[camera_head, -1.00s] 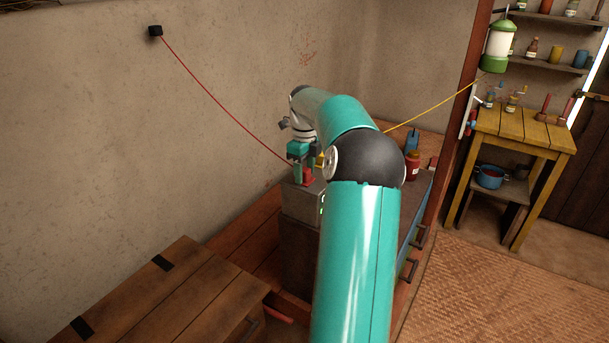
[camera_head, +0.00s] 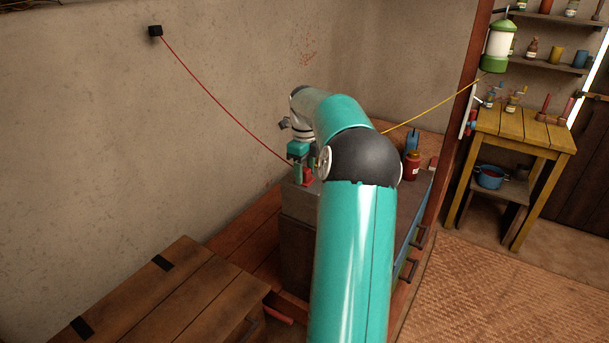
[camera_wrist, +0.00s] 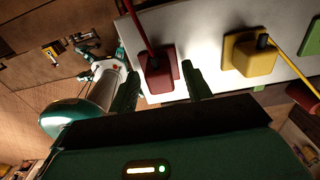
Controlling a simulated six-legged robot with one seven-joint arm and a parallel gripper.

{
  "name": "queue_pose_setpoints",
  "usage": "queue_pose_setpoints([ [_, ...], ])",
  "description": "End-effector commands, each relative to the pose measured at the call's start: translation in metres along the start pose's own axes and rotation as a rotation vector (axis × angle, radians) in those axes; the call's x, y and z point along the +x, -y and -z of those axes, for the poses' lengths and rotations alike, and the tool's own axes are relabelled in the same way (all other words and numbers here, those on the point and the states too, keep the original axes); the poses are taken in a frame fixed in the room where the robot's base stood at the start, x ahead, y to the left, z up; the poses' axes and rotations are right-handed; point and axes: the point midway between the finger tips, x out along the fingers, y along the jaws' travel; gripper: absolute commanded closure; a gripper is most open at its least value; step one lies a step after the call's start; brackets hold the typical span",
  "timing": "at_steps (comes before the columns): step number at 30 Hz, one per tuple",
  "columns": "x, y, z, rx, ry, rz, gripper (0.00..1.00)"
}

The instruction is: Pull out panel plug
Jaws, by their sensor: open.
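A red plug (camera_wrist: 158,76) with a red cable sits on a pale box (camera_wrist: 210,58), which also shows in the head view (camera_head: 299,201). The plug shows low beside my gripper in the head view (camera_head: 308,177). My gripper (camera_wrist: 157,70) is open, with one finger on each side of the red plug in the wrist view; I cannot tell whether they touch it. A yellow plug (camera_wrist: 254,60) with a yellow cable sits to its right on the same box. The yellow plug is hidden in the head view.
The red cable (camera_head: 222,108) runs up to a black block (camera_head: 155,31) on the wall. The yellow cable (camera_head: 430,106) runs towards a green-and-white lantern (camera_head: 498,47). A red jar (camera_head: 412,166) stands nearby. A wooden chest (camera_head: 170,300) stands front left.

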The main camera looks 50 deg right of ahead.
Motion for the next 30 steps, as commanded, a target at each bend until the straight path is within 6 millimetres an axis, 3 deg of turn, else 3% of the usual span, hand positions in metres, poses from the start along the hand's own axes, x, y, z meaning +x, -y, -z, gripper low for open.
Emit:
queue_pose_setpoints([
  [11,0.0,-0.0001,-0.0001,-0.001,0.0,0.0,0.51],
  [19,0.0,0.0,-0.0002,-0.001,0.0,0.0,1.0],
  [30,-0.0084,0.0003,-0.0003,0.0,0.0,0.002,1.0],
])
